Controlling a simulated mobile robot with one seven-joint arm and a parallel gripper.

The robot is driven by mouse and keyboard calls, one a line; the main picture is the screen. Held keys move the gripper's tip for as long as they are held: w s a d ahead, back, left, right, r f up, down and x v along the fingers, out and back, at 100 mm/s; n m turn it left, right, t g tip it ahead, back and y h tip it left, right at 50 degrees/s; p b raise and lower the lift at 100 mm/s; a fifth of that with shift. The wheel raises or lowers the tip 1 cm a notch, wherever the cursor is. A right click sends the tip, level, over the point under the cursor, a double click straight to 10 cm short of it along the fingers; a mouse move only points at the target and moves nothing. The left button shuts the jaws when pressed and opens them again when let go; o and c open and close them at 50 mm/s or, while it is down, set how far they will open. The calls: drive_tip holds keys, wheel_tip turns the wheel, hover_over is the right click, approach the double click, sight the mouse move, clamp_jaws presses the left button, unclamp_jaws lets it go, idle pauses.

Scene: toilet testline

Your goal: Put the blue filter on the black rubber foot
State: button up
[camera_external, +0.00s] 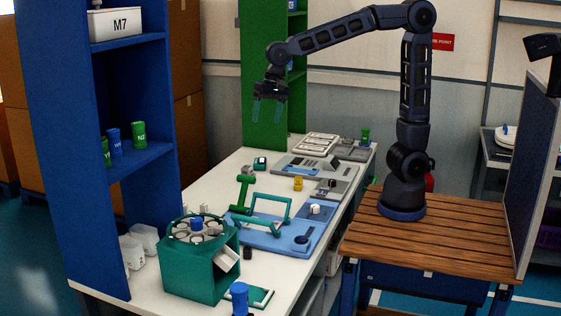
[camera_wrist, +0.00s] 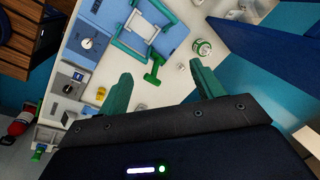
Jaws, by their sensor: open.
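My gripper (camera_external: 267,112) is open and empty, raised high above the far part of the white table. Its two teal fingers stand apart in the wrist view (camera_wrist: 160,82). A small black piece (camera_external: 247,252), perhaps the black rubber foot, lies on the table beside the green carousel box. Blue pieces that could be the filter are a blue cylinder (camera_external: 239,298) at the near table edge and a blue-topped piece (camera_external: 197,224) on the carousel. I cannot tell which is the filter. Neither is clear in the wrist view.
A blue plate (camera_external: 262,234) with teal handles sits mid-table; a green hammer-shaped tool (camera_external: 245,192) stands beside it, also in the wrist view (camera_wrist: 153,70).

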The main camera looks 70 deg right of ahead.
drive_tip(key=s+d+r+n+t, duration=0.15)
drive_tip(key=s+d, duration=0.25)
drive_tip(key=d, duration=0.4)
drive_tip(key=s+d+n, duration=0.2)
drive_tip(key=s+d, duration=0.2)
drive_tip(key=d, duration=0.4)
drive_tip(key=s+d+f+n+t+h, duration=0.1)
drive_tip(key=s+d+f+n, duration=0.3)
drive_tip(key=s+d, duration=0.7)
drive_tip(key=s, duration=0.3)
drive_tip(key=shift+d+f+h, duration=0.35)
drive_tip(key=shift+f+h, duration=0.05)
